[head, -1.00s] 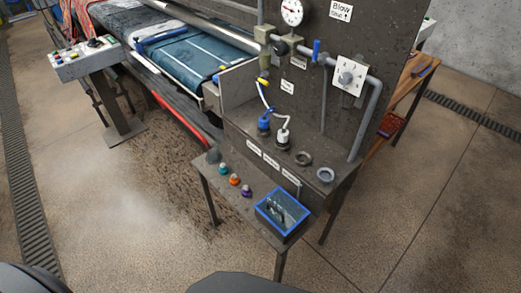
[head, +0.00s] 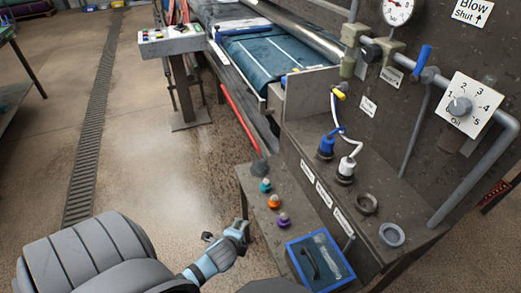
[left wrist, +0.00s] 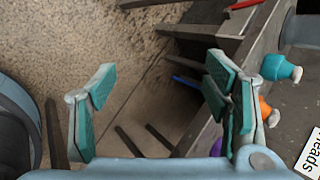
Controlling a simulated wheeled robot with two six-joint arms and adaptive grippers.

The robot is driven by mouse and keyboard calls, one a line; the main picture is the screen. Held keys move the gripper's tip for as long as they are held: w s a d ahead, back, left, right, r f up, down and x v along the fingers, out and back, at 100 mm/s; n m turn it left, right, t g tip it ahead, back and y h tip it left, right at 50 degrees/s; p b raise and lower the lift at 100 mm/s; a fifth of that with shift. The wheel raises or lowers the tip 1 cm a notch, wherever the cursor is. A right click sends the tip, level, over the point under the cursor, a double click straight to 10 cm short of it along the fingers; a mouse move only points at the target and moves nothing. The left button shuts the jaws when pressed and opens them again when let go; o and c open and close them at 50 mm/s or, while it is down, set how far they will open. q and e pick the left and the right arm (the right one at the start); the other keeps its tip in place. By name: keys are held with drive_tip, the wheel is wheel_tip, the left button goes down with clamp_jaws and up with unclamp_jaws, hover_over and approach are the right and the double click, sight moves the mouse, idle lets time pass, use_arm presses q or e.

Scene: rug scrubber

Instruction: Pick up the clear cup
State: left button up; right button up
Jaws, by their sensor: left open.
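I cannot surely tell which thing is the clear cup. A pale, see-through item (head: 327,250) lies in the blue-rimmed box (head: 294,247) on the low bench, but its shape is unclear. A white-topped cup (head: 346,170) and a blue-topped cup (head: 326,147) stand on the upper ledge with hoses. My left gripper (head: 225,236) is open and empty, left of the bench's near edge. In the left wrist view its spread fingers (left wrist: 157,85) have bare floor between them, with the bench to their right. My right gripper is not in view.
Small teal (head: 265,185), orange (head: 274,202) and purple (head: 283,219) bottles line the low bench (head: 255,210). Two empty grey rings, one (head: 391,235) nearest, sit on the ledge. A dark panel with pipes and a dial (head: 461,106) rises behind. Floor left of the bench is clear.

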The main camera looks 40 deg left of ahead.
use_arm(q)
drive_tip(key=w+a+r+m+t+b, duration=0.1)
drive_tip(key=w+r+m+t+b, duration=0.1)
drive_tip(key=w+r+m, duration=0.15)
drive_tip(key=m+t+y, duration=0.3)
drive_tip(key=m, duration=0.9)
approach(258, 164)
drive_tip(key=shift+m+t, duration=0.3)
drive_tip(key=shift+m, duration=0.25)
drive_tip(key=b+x, duration=0.4)
drive_tip(key=x, duration=0.3)
drive_tip(key=shift+w+a+f+b, duration=0.2)
drive_tip(key=shift+a+b, duration=0.15)
drive_tip(key=b+x, duration=0.2)
drive_tip(key=x, duration=0.1)
drive_tip(key=b+x, duration=0.1)
drive_tip(key=x, duration=0.1)
drive_tip(key=shift+d+f+b, duration=0.1)
drive_tip(key=shift+f+b, duration=0.15)
drive_tip(key=shift+b, duration=0.15)
drive_tip(key=shift+w, duration=0.2)
drive_tip(key=shift+r, duration=0.1)
drive_tip(key=shift+c, duration=0.6)
drive_tip(key=shift+s, duration=0.1)
drive_tip(key=c, duration=1)
drive_tip(key=shift+c, duration=0.2)
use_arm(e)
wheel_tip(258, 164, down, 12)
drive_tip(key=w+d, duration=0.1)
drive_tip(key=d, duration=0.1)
